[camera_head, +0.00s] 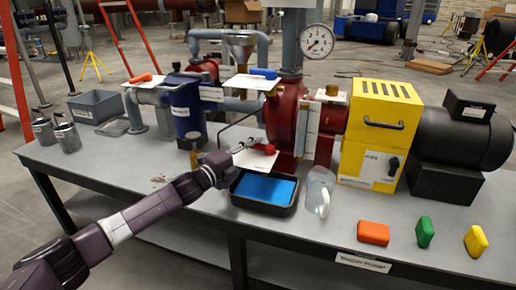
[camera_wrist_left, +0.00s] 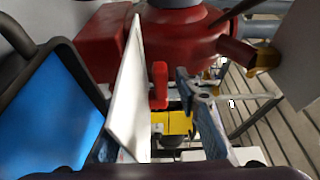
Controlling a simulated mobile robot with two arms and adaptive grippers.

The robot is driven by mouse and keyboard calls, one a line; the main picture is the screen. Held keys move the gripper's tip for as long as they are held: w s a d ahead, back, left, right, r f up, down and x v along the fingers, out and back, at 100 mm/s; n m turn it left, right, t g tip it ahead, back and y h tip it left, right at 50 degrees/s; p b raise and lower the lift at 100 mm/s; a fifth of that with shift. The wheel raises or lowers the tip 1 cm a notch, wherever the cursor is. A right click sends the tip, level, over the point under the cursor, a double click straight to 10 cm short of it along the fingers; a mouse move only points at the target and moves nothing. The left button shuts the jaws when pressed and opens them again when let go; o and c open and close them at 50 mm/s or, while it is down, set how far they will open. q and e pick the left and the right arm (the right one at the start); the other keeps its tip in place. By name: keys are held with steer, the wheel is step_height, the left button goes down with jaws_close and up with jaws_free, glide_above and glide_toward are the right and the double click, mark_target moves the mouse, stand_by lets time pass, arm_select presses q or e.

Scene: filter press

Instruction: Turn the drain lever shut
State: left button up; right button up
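A red drain lever (camera_head: 263,148) sticks out at the foot of the red pump body (camera_head: 283,115), above a white label plate (camera_head: 258,160). In the left wrist view, the red lever (camera_wrist_left: 160,85) stands just beyond my fingers, beside the edge of the white plate (camera_wrist_left: 128,90). My left gripper (camera_head: 241,147) is just left of the lever, close to it. The gripper looks open in the left wrist view (camera_wrist_left: 190,115), with grey-blue finger pads apart. The plate hides part of it, and I cannot tell whether it touches the lever. My right gripper is not in view.
A black tray with a blue pad (camera_head: 265,207) sits below the lever, with a clear jug (camera_head: 320,190) to its right. A blue canister (camera_head: 187,110) stands left. Orange, green and yellow blocks (camera_head: 424,231) lie at the front right.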

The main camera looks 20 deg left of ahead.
arm_select(q)
steer(key=shift+x, duration=0.85)
jaws_close()
